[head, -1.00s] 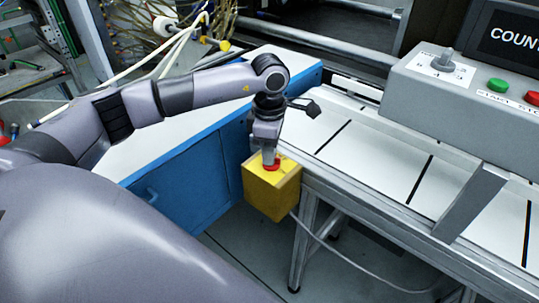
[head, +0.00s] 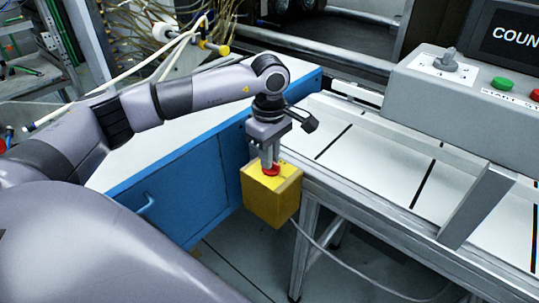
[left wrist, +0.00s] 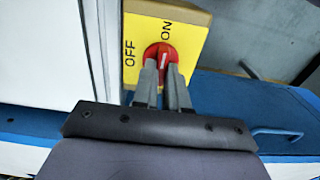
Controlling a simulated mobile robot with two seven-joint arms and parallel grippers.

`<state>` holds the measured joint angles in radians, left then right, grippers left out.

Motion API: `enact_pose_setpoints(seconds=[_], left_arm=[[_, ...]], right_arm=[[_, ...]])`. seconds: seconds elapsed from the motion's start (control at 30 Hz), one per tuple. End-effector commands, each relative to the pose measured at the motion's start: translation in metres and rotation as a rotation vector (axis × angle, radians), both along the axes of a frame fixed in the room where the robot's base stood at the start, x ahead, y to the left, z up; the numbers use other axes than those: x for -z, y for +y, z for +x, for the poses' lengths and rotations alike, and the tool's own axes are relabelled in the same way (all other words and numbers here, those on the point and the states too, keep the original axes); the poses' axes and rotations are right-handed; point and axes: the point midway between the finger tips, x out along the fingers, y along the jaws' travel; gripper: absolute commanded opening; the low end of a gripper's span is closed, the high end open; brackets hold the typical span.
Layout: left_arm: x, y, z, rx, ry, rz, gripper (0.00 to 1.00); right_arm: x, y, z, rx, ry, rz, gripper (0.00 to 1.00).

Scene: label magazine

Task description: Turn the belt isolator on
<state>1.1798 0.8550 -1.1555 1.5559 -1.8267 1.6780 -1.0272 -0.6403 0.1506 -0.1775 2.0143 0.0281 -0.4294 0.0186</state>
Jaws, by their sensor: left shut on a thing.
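The belt isolator is a yellow box (head: 272,200) on the side of the conveyor frame, with a red rotary knob (left wrist: 161,53) on its top face. In the left wrist view the box face (left wrist: 191,42) carries the word OFF at the left of the knob and ON above it. The knob's white mark runs roughly up the picture, in line with ON rather than OFF. My left gripper (head: 270,167) points down at the box and is shut on the knob; its fingers (left wrist: 161,68) hide the knob's near part. My right gripper is not in view.
A conveyor (head: 375,160) runs to the right of the box. A grey control panel (head: 440,100) with a selector and green and red buttons stands above it. A blue cabinet (head: 185,190) with a white top is at the left. A grey cable (head: 345,262) hangs below the box.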

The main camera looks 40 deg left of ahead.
Motion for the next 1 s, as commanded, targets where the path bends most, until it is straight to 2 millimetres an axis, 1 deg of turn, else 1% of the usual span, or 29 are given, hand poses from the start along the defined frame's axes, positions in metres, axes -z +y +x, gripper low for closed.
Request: enact_pose_setpoints(seconds=[0.3, 0.33, 0.37, 0.4, 0.67, 0.77, 0.87, 1.0], left_arm=[[-0.002, 0.0, 0.001, 0.005, -0.005, -0.002, 0.0], [-0.002, 0.0, 0.001, 0.005, -0.005, -0.002, 0.16], [-0.002, 0.0, 0.001, 0.006, -0.005, -0.002, 0.26], [-0.002, 0.0, 0.001, 0.005, -0.004, -0.002, 0.38], [-0.001, 0.0, 0.0, 0.004, -0.002, -0.001, 0.38], [-0.005, 0.0, 0.001, 0.003, -0.003, -0.001, 0.38], [-0.018, 0.0, 0.001, 0.004, -0.006, -0.002, 0.38], [-0.042, 0.0, 0.001, 0.004, -0.007, -0.002, 0.38]], right_arm=[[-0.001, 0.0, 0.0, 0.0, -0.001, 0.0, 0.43], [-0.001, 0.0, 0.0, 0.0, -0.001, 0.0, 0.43], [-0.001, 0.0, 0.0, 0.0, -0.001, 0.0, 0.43], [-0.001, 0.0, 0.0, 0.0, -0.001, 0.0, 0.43], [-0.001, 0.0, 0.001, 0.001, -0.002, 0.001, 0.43], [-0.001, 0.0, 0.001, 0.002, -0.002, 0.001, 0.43], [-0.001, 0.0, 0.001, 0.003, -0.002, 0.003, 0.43], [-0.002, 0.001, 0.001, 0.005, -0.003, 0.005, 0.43]])
